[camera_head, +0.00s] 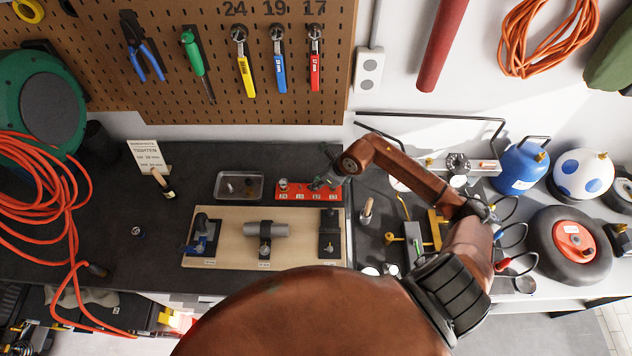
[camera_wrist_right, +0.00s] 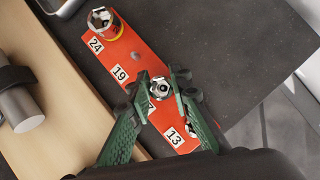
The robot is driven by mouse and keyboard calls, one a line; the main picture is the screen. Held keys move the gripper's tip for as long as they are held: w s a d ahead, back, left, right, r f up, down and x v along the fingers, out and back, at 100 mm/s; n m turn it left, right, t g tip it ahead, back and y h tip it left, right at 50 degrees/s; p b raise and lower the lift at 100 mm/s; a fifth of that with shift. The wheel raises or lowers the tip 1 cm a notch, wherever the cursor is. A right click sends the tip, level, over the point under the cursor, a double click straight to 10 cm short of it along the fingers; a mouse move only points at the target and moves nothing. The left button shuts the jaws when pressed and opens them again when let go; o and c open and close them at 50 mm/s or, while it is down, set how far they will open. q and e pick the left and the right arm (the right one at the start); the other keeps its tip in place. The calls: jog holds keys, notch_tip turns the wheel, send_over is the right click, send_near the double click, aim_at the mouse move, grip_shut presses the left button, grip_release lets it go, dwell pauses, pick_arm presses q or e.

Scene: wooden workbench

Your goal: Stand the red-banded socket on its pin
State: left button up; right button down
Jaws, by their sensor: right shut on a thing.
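The red socket rail (camera_head: 292,196) lies at the back of the bench; it also shows in the right wrist view (camera_wrist_right: 122,46), with number labels 24, 19 and 13. My right gripper (camera_head: 327,182) is over the rail's right part. In the right wrist view the gripper (camera_wrist_right: 159,88) is shut on a metal socket (camera_wrist_right: 160,88), which I take as the red-banded socket; the fingers hide its band. It is between the 19 and 13 labels; the pin under it is hidden, and I cannot tell whether it touches the rail. My left gripper is not in view.
A blue-banded socket (camera_head: 138,232) is on the dark mat. A metal tray (camera_head: 239,197) is left of the rail. A wooden board (camera_head: 226,255) with fixtures lies in front.

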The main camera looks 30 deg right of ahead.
jog(key=shift+f+b, duration=0.25)
jog(key=shift+b, duration=0.05)
dwell(0.6)
jog(key=c, duration=1.7)
grip_release()
jog(key=v, duration=1.2)
